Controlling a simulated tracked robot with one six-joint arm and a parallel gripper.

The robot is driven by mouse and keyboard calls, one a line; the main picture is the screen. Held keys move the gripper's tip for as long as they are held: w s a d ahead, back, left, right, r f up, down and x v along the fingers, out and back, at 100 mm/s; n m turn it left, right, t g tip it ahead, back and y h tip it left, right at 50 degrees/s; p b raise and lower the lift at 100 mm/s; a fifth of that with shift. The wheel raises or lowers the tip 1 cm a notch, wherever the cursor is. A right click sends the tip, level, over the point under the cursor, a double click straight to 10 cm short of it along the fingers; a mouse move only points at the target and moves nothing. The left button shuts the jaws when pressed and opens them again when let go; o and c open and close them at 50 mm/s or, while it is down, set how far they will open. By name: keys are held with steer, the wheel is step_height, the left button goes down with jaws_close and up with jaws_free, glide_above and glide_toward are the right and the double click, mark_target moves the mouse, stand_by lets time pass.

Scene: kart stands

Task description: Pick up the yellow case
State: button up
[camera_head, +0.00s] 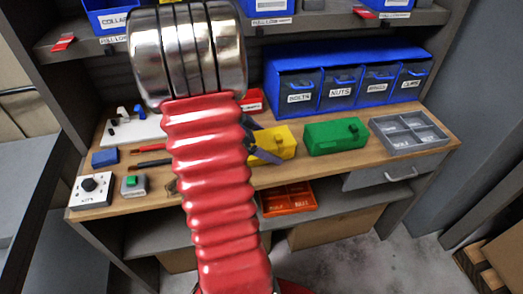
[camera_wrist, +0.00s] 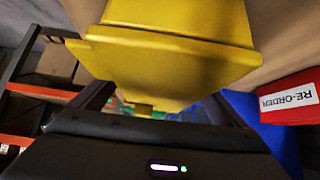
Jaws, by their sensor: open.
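The yellow case (camera_head: 275,143) stands on the wooden workbench (camera_head: 345,172), just left of a green case (camera_head: 335,136). In the wrist view the yellow case (camera_wrist: 175,52) fills the upper middle, very close. My gripper (camera_wrist: 150,100) is open, with one dark finger at each side of the case's near part. I cannot tell whether the fingers touch it.
A grey divided tray (camera_head: 409,132) is right of the green case. Blue labelled bins (camera_head: 340,82) stand behind. A red RE-ORDER card (camera_wrist: 289,97) is near the case. A control box with a black knob (camera_head: 92,190) is at the bench's left. An orange tray (camera_head: 288,199) sits below the bench.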

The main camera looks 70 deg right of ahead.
steer(key=shift+s+d+f, duration=0.3)
steer(key=shift+s+f, duration=0.1)
steer(key=shift+f, duration=0.1)
steer(key=shift+c, duration=0.7)
steer(key=c, duration=1.2)
steer(key=shift+r, duration=0.2)
step_height(320, 180, up, 10)
steer(key=shift+f, duration=0.1)
